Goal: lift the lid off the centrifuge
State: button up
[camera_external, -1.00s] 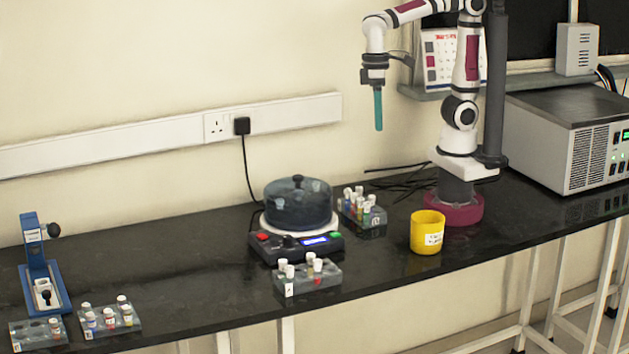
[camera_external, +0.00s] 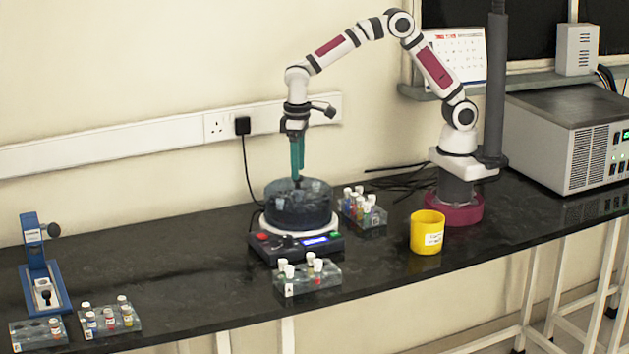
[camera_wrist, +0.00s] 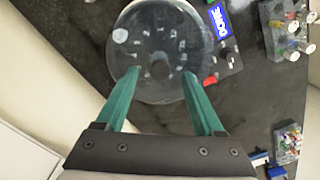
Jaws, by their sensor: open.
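The centrifuge (camera_external: 297,243) stands mid-bench with its dark translucent round lid (camera_external: 282,208) seated on it; the lid also shows in the wrist view (camera_wrist: 150,35). My gripper (camera_external: 297,178) points straight down just above the lid, its teal fingers near the knob at the centre. In the wrist view my gripper (camera_wrist: 164,75) is open, with the dark lid knob (camera_wrist: 159,69) between the two fingertips. I cannot tell whether the fingertips are level with the knob or just above it. Nothing is held.
A tube rack (camera_external: 307,276) stands in front of the centrifuge and another (camera_external: 362,212) close to its right. A yellow cup (camera_external: 427,232) stands nearer my base. A blue device (camera_external: 42,268) and two more racks are at far left. Bench left of the centrifuge is clear.

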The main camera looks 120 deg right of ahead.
notch_tip(320, 180, down, 2)
jog(key=shift+f, duration=0.1)
grip_shut()
dwell(1.4)
